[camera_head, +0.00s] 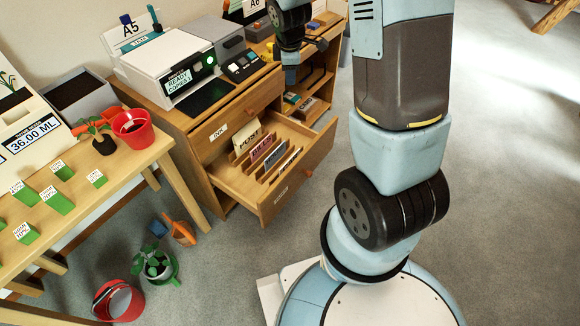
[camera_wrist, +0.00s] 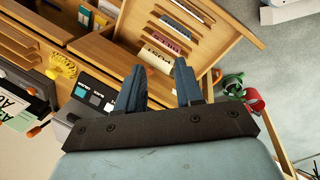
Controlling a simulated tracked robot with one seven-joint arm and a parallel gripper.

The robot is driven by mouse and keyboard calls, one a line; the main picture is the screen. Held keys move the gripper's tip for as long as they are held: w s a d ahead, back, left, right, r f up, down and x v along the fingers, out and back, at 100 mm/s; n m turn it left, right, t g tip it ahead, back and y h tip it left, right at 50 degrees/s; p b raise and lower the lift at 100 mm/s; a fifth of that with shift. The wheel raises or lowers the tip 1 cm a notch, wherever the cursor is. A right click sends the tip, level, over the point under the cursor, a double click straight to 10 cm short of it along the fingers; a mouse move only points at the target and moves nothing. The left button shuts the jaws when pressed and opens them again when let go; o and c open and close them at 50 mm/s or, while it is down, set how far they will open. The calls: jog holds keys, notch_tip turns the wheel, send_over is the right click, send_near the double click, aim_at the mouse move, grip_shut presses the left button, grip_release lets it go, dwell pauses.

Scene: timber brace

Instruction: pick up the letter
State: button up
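An open drawer (camera_head: 296,192) in the wooden cabinet holds several upright cards and thin envelopes between wooden dividers. They include a cream card marked POST (camera_head: 247,137), a reddish one (camera_head: 261,149) and a grey-blue one (camera_head: 275,157). A pale one (camera_head: 289,161) stands nearest the drawer front. I cannot tell for certain which is the letter. In the wrist view the POST card (camera_wrist: 156,60) shows just beyond my fingertips, with the reddish (camera_wrist: 166,43) and blue (camera_wrist: 175,27) ones behind it. My gripper (camera_wrist: 158,66) is open and empty, above the cabinet top beside the drawer.
A printer (camera_head: 172,65) and a card terminal (camera_head: 243,65) stand on the cabinet. A red bucket (camera_head: 118,300) and a plant (camera_head: 157,264) are on the floor. Open shelves lie right of the drawer.

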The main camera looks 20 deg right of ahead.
notch_tip(320, 180, down, 15)
jog(key=w+n+g, duration=0.1)
jog(key=w+n, duration=0.1)
jog(key=n, duration=0.8)
send_over(290, 160)
notch_tip(290, 160, down, 15)
jog(key=shift+g, duration=0.4)
jog(key=shift+w+d+f, duration=0.1)
jog(key=shift+w+f, duration=0.05)
jog(key=shift+f, duration=3.25)
jog(key=shift+w+f, duration=0.1)
jog(key=shift+f, duration=3.3)
grip_shut()
